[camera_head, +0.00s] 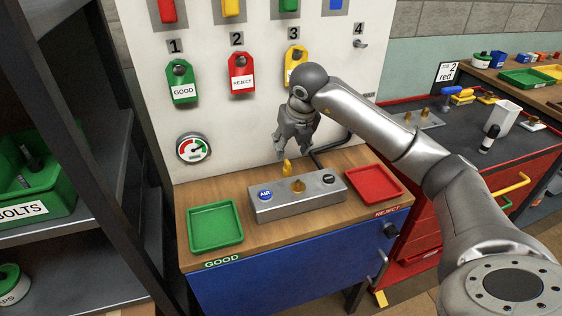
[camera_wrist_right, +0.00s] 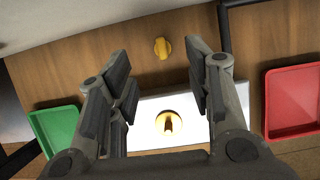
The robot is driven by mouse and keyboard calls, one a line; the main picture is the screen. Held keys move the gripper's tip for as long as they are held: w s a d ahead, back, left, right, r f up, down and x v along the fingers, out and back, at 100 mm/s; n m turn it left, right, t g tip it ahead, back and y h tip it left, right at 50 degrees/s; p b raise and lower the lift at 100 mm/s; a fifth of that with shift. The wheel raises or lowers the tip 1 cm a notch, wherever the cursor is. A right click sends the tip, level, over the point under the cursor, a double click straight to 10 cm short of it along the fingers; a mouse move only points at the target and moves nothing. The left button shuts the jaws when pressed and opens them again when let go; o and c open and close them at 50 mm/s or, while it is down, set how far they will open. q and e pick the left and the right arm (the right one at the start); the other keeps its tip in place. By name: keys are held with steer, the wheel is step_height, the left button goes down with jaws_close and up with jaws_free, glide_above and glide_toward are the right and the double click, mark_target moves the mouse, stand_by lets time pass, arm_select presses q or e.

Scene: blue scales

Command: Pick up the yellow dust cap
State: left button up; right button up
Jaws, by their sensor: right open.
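The yellow dust cap (camera_head: 286,167) is on the wooden bench top, behind the grey metal block. In the right wrist view the cap (camera_wrist_right: 162,48) shows between and beyond my open fingers. My right gripper (camera_head: 293,146) is open and empty, fingers pointing down, above the bench near the cap. In the wrist view my right gripper (camera_wrist_right: 158,68) has its pads on either side of the picture's middle, apart from the cap. My left gripper does not show.
The grey block (camera_head: 322,192) carries a brass fitting (camera_head: 298,186) and a blue AIR button (camera_head: 265,194). The green GOOD tray (camera_head: 216,246) lies left, the red REJECT tray (camera_head: 372,198) right. A white panel with hanging tags stands behind. A dark hose bends right of the cap.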

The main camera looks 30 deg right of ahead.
mark_target(288, 163)
steer(key=x, duration=0.3)
steer(key=shift+s+f, duration=0.25)
steer(key=shift+f, duration=0.05)
steer(key=shift+w+f, duration=0.15)
steer(key=shift+f, duration=0.2)
steer(key=shift+w+f+p, duration=0.1)
steer(key=shift+f+p, duration=0.2)
steer(key=shift+p, duration=0.05)
steer(key=p+x, duration=0.1)
steer(key=x, duration=0.3)
steer(key=shift+f, duration=0.35)
steer(key=shift+c, duration=1)
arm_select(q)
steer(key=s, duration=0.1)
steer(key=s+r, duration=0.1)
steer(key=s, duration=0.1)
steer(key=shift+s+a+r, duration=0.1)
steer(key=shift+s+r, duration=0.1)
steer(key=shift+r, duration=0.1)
arm_select(e)
steer(key=c, duration=0.6)
